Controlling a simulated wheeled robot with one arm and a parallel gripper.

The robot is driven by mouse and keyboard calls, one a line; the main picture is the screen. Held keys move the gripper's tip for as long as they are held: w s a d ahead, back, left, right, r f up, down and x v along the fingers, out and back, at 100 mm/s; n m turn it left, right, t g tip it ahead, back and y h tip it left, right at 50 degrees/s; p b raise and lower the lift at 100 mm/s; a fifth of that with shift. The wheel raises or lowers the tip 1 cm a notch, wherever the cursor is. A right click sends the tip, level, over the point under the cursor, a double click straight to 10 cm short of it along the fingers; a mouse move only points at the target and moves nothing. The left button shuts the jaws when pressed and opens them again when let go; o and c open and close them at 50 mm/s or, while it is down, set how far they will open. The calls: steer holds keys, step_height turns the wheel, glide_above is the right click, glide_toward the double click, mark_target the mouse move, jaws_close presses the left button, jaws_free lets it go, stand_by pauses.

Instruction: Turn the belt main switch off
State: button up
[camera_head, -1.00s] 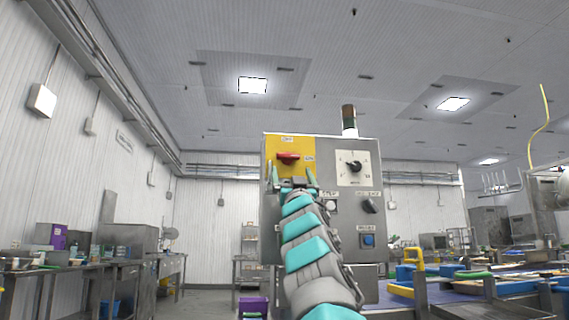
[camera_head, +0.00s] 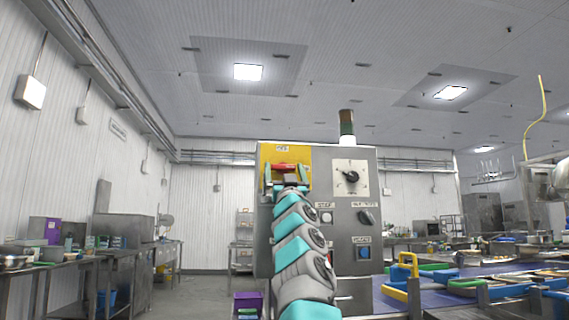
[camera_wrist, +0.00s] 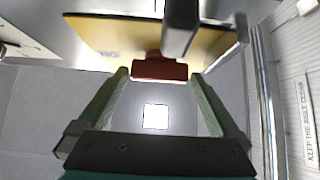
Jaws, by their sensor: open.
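The belt main switch is a red handle (camera_head: 287,167) on a yellow plate (camera_head: 283,152) at the upper left of a grey control box. The handle looks level in the head view. My gripper (camera_head: 284,174) is open, with one green finger on each side of the handle. In the wrist view the red handle (camera_wrist: 160,69) lies between the fingertips of my gripper (camera_wrist: 160,76), with a small gap visible on each side. The yellow plate (camera_wrist: 108,38) is behind it. A dark bar crosses in front of part of the plate there. My gripper's body hides the plate's lower part.
The control box (camera_head: 345,277) also carries a black dial (camera_head: 351,176), a black knob (camera_head: 366,217), a white button (camera_head: 326,216) and a blue button (camera_head: 363,253). A signal lamp (camera_head: 346,128) stands on top. A belt with trays is at right; steel tables stand at left.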

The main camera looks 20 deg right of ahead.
steer(key=shift+c, duration=0.4)
steer(key=c, duration=1)
steer(key=shift+d+r+n+t+y+p, duration=0.15)
steer(key=shift+n+t+y+p, duration=0.25)
steer(key=shift+n+y, duration=1.2)
steer(key=shift+n, duration=0.2)
steer(key=o, duration=1.1)
